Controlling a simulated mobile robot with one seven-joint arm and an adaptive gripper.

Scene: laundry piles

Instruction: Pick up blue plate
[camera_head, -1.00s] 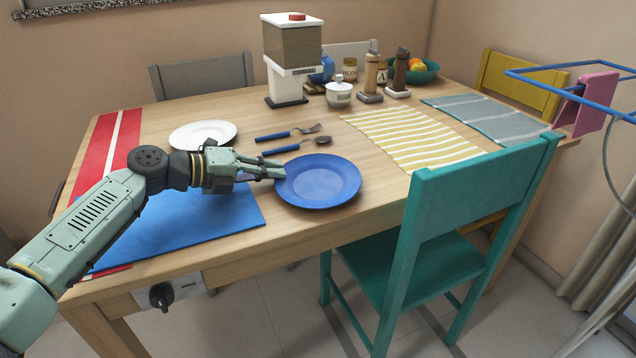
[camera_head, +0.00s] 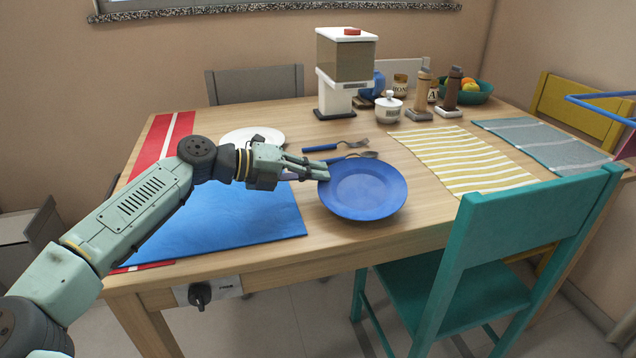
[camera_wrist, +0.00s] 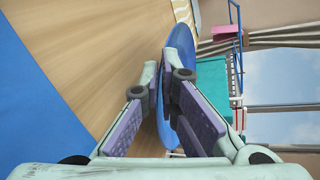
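The blue plate (camera_head: 365,190) is at the front of the wooden table in the head view, tilted a little and seemingly just off the tabletop. My gripper (camera_head: 322,172) is at its left rim, with the fingers closed on the rim. In the wrist view the plate (camera_wrist: 180,50) shows nearly edge-on, its rim running between the two fingers of my gripper (camera_wrist: 160,80). The fingertips hide part of the rim.
A spoon (camera_head: 350,158) and fork (camera_head: 340,145) lie just behind the plate, a white plate (camera_head: 250,135) behind my gripper. A blue placemat (camera_head: 230,220) lies under my arm. A teal chair (camera_head: 500,240) stands close at the right front.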

